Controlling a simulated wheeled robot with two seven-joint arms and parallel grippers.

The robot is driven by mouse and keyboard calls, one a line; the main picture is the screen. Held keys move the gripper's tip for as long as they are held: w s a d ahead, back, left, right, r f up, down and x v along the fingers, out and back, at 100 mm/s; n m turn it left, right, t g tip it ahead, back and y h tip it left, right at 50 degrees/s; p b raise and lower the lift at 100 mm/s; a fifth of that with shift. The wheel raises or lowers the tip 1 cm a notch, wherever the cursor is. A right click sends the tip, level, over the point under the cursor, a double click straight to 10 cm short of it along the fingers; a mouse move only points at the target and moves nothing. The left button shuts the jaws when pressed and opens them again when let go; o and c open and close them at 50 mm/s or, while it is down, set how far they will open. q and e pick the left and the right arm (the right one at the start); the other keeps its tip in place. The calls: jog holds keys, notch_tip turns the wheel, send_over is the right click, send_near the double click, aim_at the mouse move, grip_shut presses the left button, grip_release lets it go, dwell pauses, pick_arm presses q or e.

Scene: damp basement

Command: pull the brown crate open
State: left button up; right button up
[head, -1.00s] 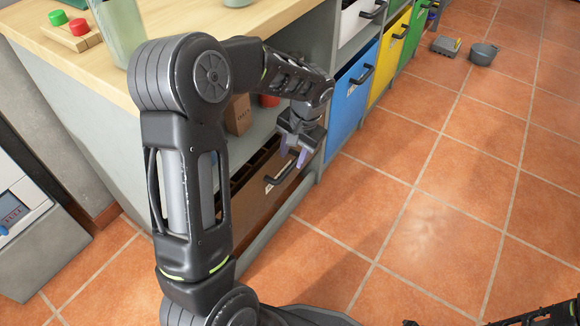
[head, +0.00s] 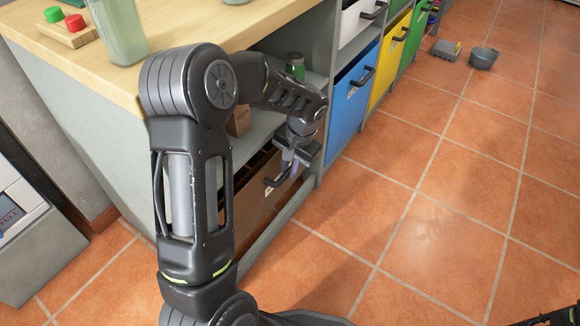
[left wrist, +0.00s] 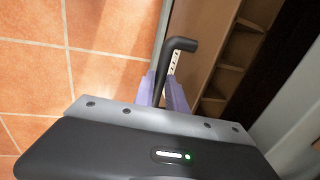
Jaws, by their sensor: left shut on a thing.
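The brown crate (head: 258,205) sits low in the shelf unit under the wooden worktop. Its top is open and its inside compartments show in the left wrist view (left wrist: 236,50). Its front carries a black bar handle (head: 272,182), which also shows in the left wrist view (left wrist: 181,44). My left gripper (head: 290,166) is at the crate's front, its two purplish fingers (left wrist: 163,92) shut on the handle, one on either side of it. My left arm hides part of the crate. My right gripper cannot be made out.
Blue (head: 347,105), yellow (head: 390,62) and green (head: 416,30) crates line the unit to the right. A small brown box (head: 239,121) and a green-lidded jar (head: 295,68) stand on the shelf above. A grey pot (head: 484,58) stands on the floor. The tiles before the crate are clear.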

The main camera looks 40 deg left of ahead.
pick_arm(q)
grip_shut()
dwell(0.8)
